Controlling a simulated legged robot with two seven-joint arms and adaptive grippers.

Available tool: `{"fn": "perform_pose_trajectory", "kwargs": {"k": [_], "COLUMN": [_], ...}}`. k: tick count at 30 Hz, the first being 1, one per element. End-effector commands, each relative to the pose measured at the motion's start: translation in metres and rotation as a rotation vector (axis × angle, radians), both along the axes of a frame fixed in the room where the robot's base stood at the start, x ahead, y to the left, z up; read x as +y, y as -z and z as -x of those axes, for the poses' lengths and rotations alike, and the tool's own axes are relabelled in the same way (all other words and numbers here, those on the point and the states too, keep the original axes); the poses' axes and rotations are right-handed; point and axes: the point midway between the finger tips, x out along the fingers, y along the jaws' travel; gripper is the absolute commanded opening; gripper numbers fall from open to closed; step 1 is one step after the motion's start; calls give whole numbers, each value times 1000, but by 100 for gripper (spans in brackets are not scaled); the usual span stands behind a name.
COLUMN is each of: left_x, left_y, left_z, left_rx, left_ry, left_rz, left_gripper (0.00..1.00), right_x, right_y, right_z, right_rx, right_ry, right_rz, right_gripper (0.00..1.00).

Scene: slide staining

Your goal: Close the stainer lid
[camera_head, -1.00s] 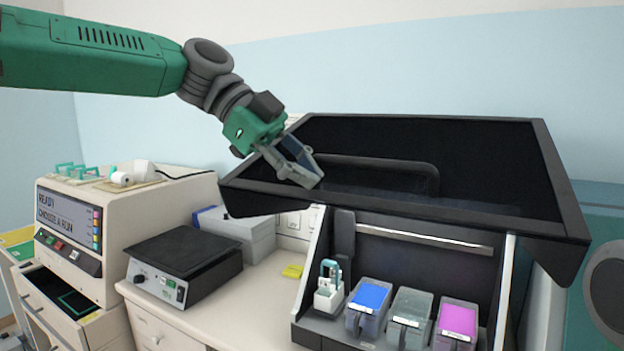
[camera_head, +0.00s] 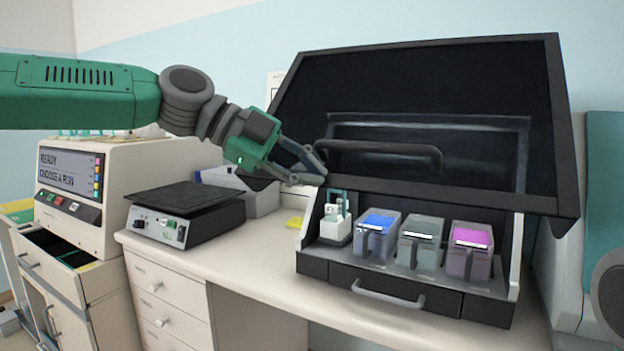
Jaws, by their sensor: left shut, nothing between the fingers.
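The stainer stands on the right of the counter. Its dark lid (camera_head: 440,80) is raised and tilted, with a curved handle (camera_head: 385,146) on its front. The stainer's front base (camera_head: 400,292) is uncovered and holds a blue tub (camera_head: 377,232), a grey tub (camera_head: 421,243), a magenta tub (camera_head: 469,250) and a small white rack with a teal handle (camera_head: 336,226). My left gripper (camera_head: 318,173) is shut and empty, at the lid's lower left edge beside the handle's left end. I cannot tell whether it touches the lid. My right gripper is not in view.
A hot plate (camera_head: 185,212) and a grey box (camera_head: 258,195) stand left of the stainer. A cream machine with a screen (camera_head: 120,190) stands farther left, above an open drawer (camera_head: 60,250). The counter front (camera_head: 265,265) is clear. A teal machine (camera_head: 605,180) is at the right.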

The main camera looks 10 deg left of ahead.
Motion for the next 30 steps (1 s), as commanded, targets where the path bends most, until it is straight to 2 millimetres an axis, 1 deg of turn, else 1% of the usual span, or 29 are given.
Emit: {"fn": "perform_pose_trajectory", "kwargs": {"k": [1,5,11,17,21,24,30], "left_x": [0,-3,-10,-18,-24,-28,-37], "left_y": [24,52,95,139,168,183,205], "left_z": [-3,-11,-28,-52,-71,-87,-115], "left_rx": [-21,-93,-206,-327,-413,-457,-475], "left_ry": [-2,-1,0,0,0,-2,-2], "left_rz": [10,33,69,109,137,152,155], "left_gripper": [0,0,0,0,0,0,0], "right_x": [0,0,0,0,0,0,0], "right_y": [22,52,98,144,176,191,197], "right_z": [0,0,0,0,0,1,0], "right_rx": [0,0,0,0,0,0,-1], "right_ry": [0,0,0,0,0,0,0], "right_rz": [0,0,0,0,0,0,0], "right_gripper": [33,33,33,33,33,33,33]}}
